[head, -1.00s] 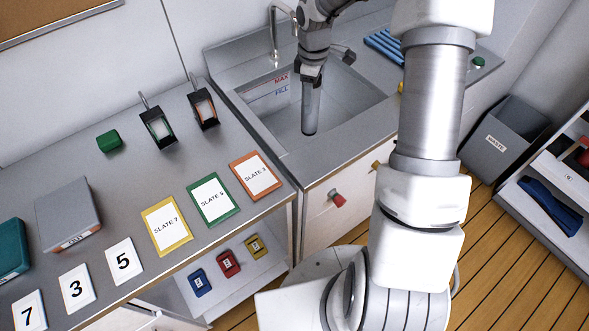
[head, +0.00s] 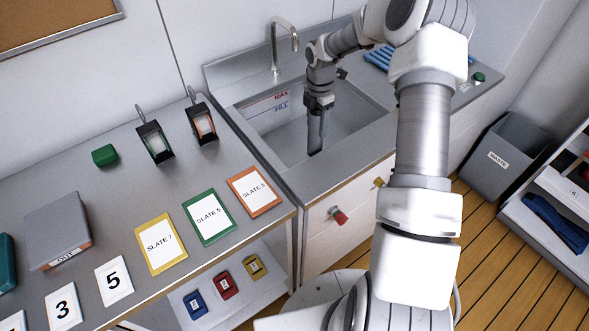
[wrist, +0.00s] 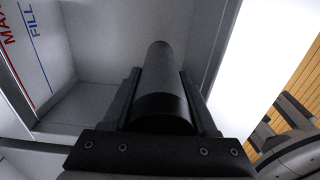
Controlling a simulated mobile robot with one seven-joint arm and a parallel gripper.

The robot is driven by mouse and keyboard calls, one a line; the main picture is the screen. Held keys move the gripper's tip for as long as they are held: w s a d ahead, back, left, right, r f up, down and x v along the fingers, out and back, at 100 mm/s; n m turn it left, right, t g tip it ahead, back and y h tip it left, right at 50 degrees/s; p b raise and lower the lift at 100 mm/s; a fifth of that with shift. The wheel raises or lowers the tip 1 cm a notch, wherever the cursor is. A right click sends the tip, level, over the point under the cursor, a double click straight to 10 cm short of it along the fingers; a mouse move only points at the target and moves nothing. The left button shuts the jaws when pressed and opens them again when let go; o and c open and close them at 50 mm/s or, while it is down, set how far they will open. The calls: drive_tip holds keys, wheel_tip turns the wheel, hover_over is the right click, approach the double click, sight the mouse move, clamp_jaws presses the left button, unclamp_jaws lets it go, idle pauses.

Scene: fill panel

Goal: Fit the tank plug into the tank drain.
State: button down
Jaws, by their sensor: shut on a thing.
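My gripper (head: 319,103) is shut on the tank plug (head: 315,138), a dark cylinder that hangs roughly upright from the jaws. In the wrist view the plug (wrist: 165,85) sits between the two dark fingers (wrist: 163,108). In the head view they are over the open tank (head: 262,115), a grey basin with a red MAX line and a blue FILL mark on its left wall. The plug's lower end appears near the tank's front side; its exact height is hard to tell. The tank drain does not show in either view; the plug and gripper hide part of the basin.
A faucet (head: 283,45) rises behind the tank. Blue rods (head: 378,58) lie on the counter to the right. The left counter holds slates, such as the orange-edged one (head: 253,190), and two dark lantern-like holders (head: 155,142).

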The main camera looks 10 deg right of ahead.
drive_tip(key=s+a+f, duration=0.4)
drive_tip(key=a+f, duration=0.3)
drive_tip(key=f, duration=0.2)
drive_tip(key=shift+s+a+b, duration=0.15)
drive_tip(key=shift+a+b, duration=0.1)
drive_tip(key=shift+b, duration=0.1)
drive_tip(key=shift+f, duration=0.15)
drive_tip(key=shift+c, duration=1)
unclamp_jaws()
drive_tip(key=shift+f, duration=0.1)
